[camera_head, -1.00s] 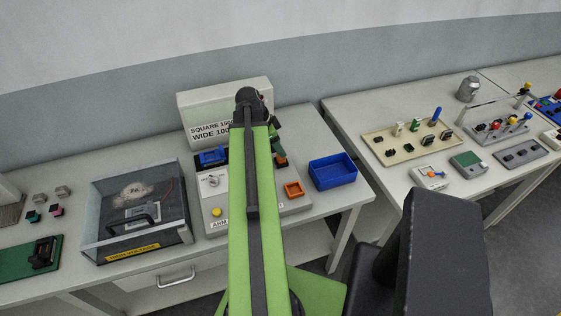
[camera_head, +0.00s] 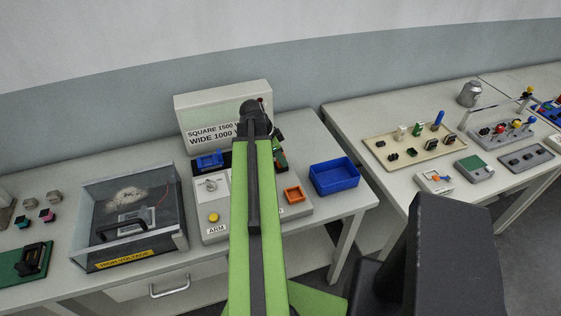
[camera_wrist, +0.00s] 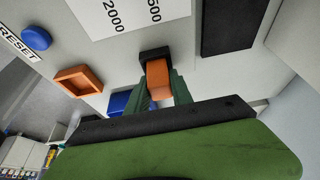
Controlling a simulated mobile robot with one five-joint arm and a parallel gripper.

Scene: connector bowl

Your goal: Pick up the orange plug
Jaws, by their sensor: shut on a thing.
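The orange plug (camera_wrist: 158,80) is between the two green fingers of my gripper (camera_wrist: 161,86) in the wrist view. The fingers are shut on its sides. A black block (camera_wrist: 155,55) is at the plug's far end; I cannot tell whether it belongs to the plug or is a socket it touches. In the head view my gripper is mostly hidden behind my green arm, over the grey console, and the plug is not clear there.
The console has an orange square frame (camera_head: 295,194), which also shows in the wrist view (camera_wrist: 78,82). A blue RESET button (camera_wrist: 36,38) is beside it. A blue tray (camera_head: 334,176) is right of the console. A labelled box (camera_head: 222,105) stands behind. A clear-sided case (camera_head: 127,228) is at left.

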